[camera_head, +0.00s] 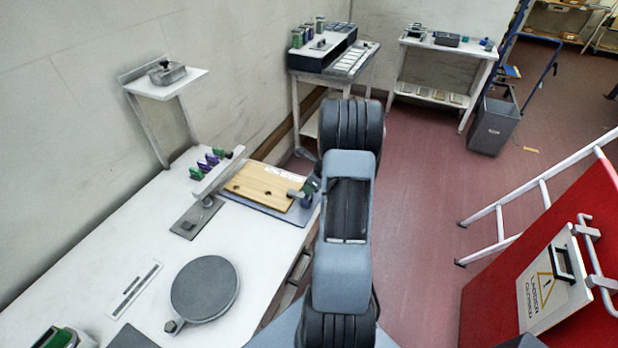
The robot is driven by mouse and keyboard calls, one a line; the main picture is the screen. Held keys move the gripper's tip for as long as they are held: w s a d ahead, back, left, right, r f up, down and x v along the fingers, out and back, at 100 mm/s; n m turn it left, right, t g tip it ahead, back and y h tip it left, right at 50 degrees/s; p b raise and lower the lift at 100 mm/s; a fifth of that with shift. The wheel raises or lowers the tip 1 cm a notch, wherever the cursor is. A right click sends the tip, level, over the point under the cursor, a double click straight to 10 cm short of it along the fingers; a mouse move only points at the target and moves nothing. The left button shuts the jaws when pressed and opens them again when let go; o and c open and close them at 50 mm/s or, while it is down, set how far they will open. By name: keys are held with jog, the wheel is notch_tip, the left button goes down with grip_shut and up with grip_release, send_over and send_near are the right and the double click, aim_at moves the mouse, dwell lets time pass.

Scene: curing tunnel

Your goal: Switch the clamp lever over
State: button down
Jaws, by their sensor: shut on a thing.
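A wooden board (260,184) with dark holes lies on a blue-grey plate (262,211) at the far right corner of the white bench. My gripper (304,191) is low at the board's right edge, partly hidden by my arm. It is shut on what appears to be the clamp lever (294,193), of which only a short grey end shows beside the board. The rest of the lever and its pivot are hidden, so I cannot tell which way it lies.
A long grey bar (218,170) stands left of the board, with small green and purple clamps (206,161) behind it. A round dark disc (205,289) lies nearer on the white bench (110,240). A red panel (560,260) and white ladder (500,222) stand right.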

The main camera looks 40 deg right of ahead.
dwell(0.4)
jog(key=c, duration=1)
grip_release()
jog(key=shift+w, duration=0.15)
jog(key=shift+o, duration=1)
jog(key=b+v, duration=0.1)
jog(key=v, duration=1.3)
jog(key=shift+b, duration=0.3)
